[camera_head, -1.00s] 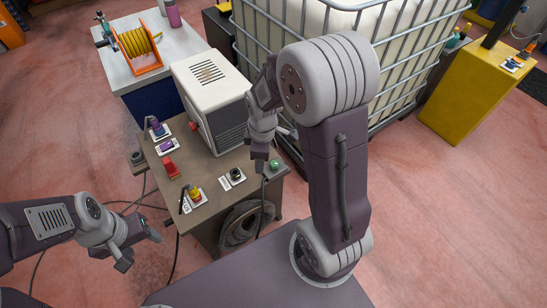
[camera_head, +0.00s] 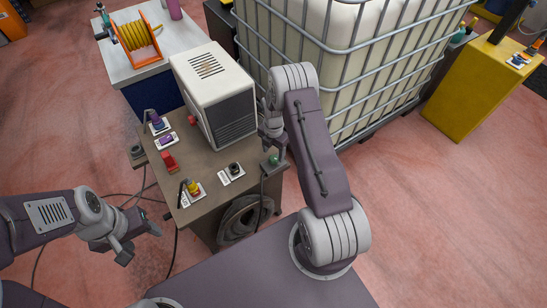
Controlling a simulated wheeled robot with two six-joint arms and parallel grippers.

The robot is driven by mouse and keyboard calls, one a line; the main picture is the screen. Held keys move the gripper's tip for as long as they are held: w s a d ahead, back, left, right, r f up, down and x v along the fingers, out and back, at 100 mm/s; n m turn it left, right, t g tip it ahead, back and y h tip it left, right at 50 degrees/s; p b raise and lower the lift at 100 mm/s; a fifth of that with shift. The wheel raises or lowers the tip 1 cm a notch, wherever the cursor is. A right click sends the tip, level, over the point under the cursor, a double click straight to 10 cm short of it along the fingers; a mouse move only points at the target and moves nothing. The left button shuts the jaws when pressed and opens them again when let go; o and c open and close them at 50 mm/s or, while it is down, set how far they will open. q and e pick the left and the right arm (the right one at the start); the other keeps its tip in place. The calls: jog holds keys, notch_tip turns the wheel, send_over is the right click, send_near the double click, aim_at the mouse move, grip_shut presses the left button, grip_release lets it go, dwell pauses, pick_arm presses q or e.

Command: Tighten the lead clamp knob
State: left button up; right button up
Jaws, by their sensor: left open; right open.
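Several knobs and switches sit on the brown bench (camera_head: 205,167); which one is the lead clamp knob I cannot tell for certain. A green knob (camera_head: 273,160) sits at the bench's right corner, beside a black cable. A black knob (camera_head: 234,168) on a white plate is to its left. A yellow knob (camera_head: 193,187) is near the front edge. My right gripper (camera_head: 273,147) is open, pointing down just above or beside the green knob; contact cannot be made out. My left gripper (camera_head: 140,242) is open and empty, left of the bench front.
A white box (camera_head: 213,90) with a dark grille stands on the bench, close to my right wrist. A red switch (camera_head: 169,161), a purple part (camera_head: 166,139) and a blue knob (camera_head: 157,124) are at the left. A caged tank (camera_head: 345,60) stands behind my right arm.

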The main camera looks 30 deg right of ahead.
aim_at(274, 158)
notch_tip(274, 158, down, 4)
jog(key=shift+f, duration=0.1)
grip_shut()
dwell(0.4)
